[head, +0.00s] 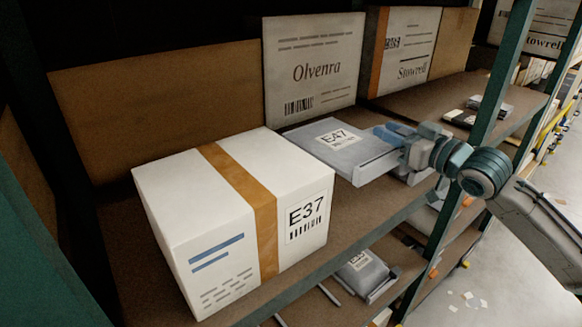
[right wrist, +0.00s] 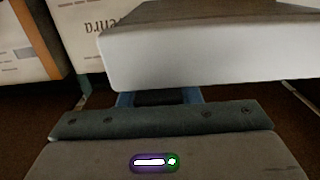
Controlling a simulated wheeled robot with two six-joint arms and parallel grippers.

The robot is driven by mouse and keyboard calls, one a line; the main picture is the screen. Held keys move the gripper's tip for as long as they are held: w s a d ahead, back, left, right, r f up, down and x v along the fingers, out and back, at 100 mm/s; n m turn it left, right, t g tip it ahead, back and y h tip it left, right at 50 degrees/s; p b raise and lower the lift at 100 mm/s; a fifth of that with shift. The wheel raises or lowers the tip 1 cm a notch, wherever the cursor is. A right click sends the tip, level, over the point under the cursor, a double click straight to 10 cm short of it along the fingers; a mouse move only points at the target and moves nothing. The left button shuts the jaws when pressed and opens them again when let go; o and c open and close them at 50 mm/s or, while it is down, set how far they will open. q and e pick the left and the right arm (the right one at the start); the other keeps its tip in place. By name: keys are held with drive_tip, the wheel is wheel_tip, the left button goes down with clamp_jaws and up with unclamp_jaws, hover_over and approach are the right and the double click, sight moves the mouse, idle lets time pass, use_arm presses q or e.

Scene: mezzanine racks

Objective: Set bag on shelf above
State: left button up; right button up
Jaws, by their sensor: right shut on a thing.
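A flat grey bag (head: 335,143) with a white E47 label is at the level of the upper shelf (head: 340,215), just right of the white E37 box. My right gripper (head: 392,137) comes in from the right and is shut on the bag's right-hand edge. In the right wrist view the bag (right wrist: 205,55) lies right ahead of my gripper (right wrist: 158,98), whose fingertips are partly hidden beneath it. I cannot tell whether the bag touches the shelf board. My left gripper is not in view.
The large white E37 box (head: 175,205) with brown tape fills the shelf's left part. An Olvenra carton (head: 312,62) stands behind the bag. A green rack post (head: 497,80) rises close to my right arm. Another grey bag (head: 364,275) lies on the shelf below.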

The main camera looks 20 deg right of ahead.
sight(391, 162)
drive_tip(key=shift+s+d, duration=0.1)
drive_tip(key=shift+s, duration=0.15)
drive_tip(key=shift+s+d+f+p, duration=0.15)
drive_tip(key=shift+s+f+p, duration=0.2)
drive_tip(key=shift+s+f, duration=0.15)
drive_tip(key=shift+s+d+f+p, duration=0.15)
drive_tip(key=shift+s+f+p, duration=0.15)
drive_tip(key=shift+s+f, duration=0.2)
drive_tip(key=f, duration=0.2)
drive_tip(key=w+f+p, duration=0.1)
drive_tip(key=shift+w+a+f, duration=0.2)
drive_tip(key=shift+f, duration=0.6)
drive_tip(key=f, duration=0.2)
drive_tip(key=shift+s+d+f, duration=0.1)
drive_tip(key=shift+s+f, duration=0.25)
drive_tip(key=shift+f, duration=0.05)
drive_tip(key=shift+w+f, duration=0.1)
drive_tip(key=shift+w, duration=0.05)
